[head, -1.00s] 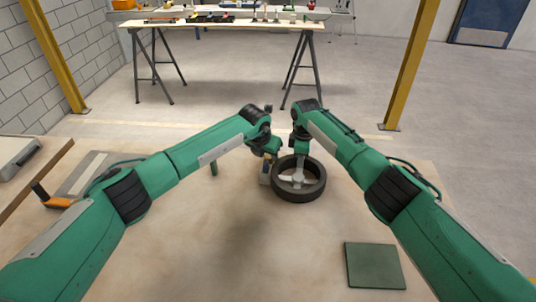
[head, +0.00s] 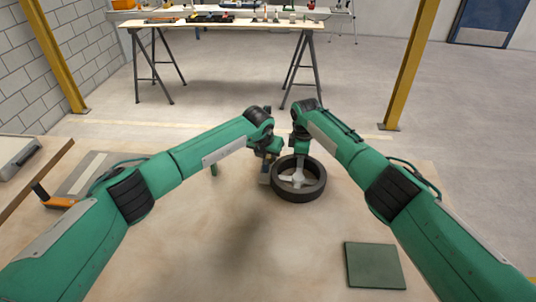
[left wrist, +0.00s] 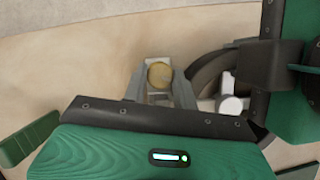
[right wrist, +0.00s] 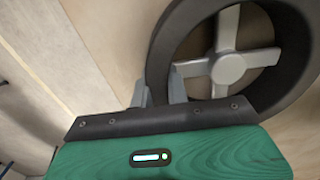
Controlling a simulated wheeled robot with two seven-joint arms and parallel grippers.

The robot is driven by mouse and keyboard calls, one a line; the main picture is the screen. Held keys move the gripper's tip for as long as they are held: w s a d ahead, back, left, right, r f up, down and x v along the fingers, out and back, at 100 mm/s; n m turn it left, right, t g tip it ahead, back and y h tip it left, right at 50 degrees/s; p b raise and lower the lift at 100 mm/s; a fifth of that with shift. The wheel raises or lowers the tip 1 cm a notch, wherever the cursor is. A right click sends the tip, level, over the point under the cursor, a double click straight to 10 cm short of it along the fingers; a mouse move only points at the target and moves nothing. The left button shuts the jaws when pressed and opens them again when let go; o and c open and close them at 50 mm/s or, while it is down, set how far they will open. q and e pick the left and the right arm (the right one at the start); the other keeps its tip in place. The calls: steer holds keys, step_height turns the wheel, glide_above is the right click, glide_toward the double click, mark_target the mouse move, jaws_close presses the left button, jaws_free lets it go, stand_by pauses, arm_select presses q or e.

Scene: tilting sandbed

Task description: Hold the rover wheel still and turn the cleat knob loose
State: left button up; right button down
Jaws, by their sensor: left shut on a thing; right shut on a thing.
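The rover wheel (head: 298,195) lies flat on the bench, with a dark rim and pale grey spokes. The right wrist view shows its rim and spokes (right wrist: 230,68) closely. My right gripper (right wrist: 158,84) is shut on the rim, one finger inside and one outside. The cleat knob (left wrist: 160,73) is a round, brass-coloured top seen in the left wrist view, just beside the wheel. My left gripper (left wrist: 160,88) is shut on it, a finger on each side. In the head view the left hand mostly hides the knob and what it sits on.
A dark green square pad (head: 375,265) lies at the front right of the bench. A small green upright piece (head: 213,168) stands left of the wheel. The front middle of the bench is clear.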

arm_select(q)
steer(key=shift+d+n+y, duration=0.1)
steer(key=shift+n+y, duration=0.7)
steer(key=shift+n, duration=1.4)
steer(key=shift+t, duration=0.3)
steer(key=o, duration=0.7)
steer(key=shift+r, duration=0.15)
steer(key=v, duration=1.1)
steer(key=shift+s+d+r, duration=0.1)
steer(key=shift+s+r, duration=0.05)
steer(key=shift+r, duration=0.25)
